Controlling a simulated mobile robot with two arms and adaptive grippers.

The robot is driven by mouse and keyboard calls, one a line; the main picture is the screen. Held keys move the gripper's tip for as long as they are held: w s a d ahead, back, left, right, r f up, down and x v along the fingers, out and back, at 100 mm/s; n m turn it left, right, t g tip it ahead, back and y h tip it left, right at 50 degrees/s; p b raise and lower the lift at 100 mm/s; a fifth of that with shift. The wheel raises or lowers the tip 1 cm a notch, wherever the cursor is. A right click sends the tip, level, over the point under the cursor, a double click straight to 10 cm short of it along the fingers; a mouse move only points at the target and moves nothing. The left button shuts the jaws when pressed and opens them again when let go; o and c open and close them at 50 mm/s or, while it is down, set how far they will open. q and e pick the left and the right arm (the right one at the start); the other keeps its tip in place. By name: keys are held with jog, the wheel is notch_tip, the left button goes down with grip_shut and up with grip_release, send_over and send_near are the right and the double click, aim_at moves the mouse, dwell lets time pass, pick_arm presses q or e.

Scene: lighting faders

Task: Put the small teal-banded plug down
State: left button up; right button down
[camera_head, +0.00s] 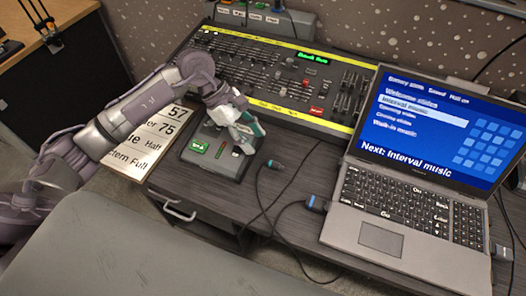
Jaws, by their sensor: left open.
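The small teal-banded plug (268,164) lies on the dark desk, just right of the small control box, with its black cable running down toward the desk's front edge. My left gripper (246,142) is open over the right part of the small control box (227,165). It is up and left of the plug and apart from it in the picture. The gripper hides part of the box. My right gripper is not in view.
A yellow-edged fader desk (270,68) fills the back. A printed sheet (143,148) lies at the left. Loose cables cross the front desk.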

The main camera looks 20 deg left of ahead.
pick_arm(q)
jog(key=shift+v, duration=2.25)
